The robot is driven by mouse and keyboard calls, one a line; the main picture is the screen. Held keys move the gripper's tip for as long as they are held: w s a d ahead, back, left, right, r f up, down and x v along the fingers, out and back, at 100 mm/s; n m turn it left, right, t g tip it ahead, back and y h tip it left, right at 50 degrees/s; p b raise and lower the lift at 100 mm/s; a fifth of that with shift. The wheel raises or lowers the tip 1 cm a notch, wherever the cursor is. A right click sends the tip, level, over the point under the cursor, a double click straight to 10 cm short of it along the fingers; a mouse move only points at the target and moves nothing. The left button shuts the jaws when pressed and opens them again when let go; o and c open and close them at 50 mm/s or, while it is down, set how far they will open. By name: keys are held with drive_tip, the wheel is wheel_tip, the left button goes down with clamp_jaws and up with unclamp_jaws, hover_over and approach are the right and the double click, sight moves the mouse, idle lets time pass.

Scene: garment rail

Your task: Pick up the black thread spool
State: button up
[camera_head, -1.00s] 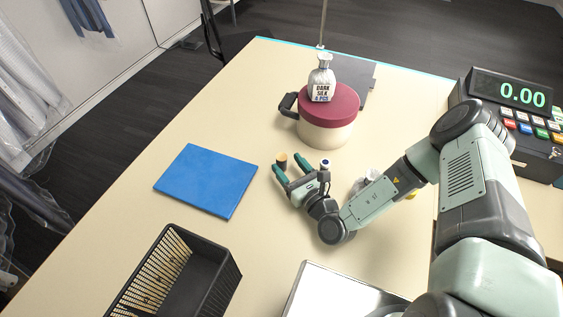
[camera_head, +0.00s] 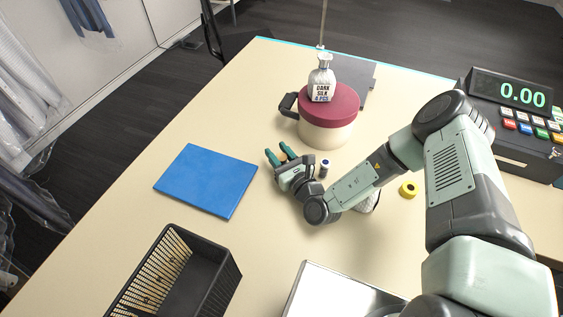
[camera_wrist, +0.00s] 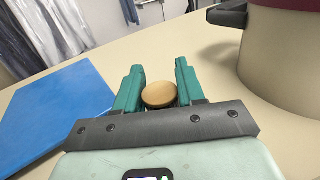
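The black thread spool (camera_head: 283,157) shows as a small tan top between my fingers in the head view. In the wrist view its round wooden top (camera_wrist: 159,95) sits between the two green fingers, seemingly touching both sides; its dark thread is hidden. My gripper (camera_head: 278,155) reaches over the table between the blue pad and the pot, its fingers close around the spool. It also shows in the wrist view (camera_wrist: 160,72). Whether the spool still touches the table, I cannot tell.
The blue pad (camera_head: 207,181) lies left, the lidded pot (camera_head: 325,125) with a bottle (camera_head: 321,80) behind. A yellow roll (camera_head: 408,190), black basket (camera_head: 212,285) and cash register (camera_head: 510,115) are around.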

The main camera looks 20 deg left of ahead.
drive_tip(key=shift+c, duration=1.1)
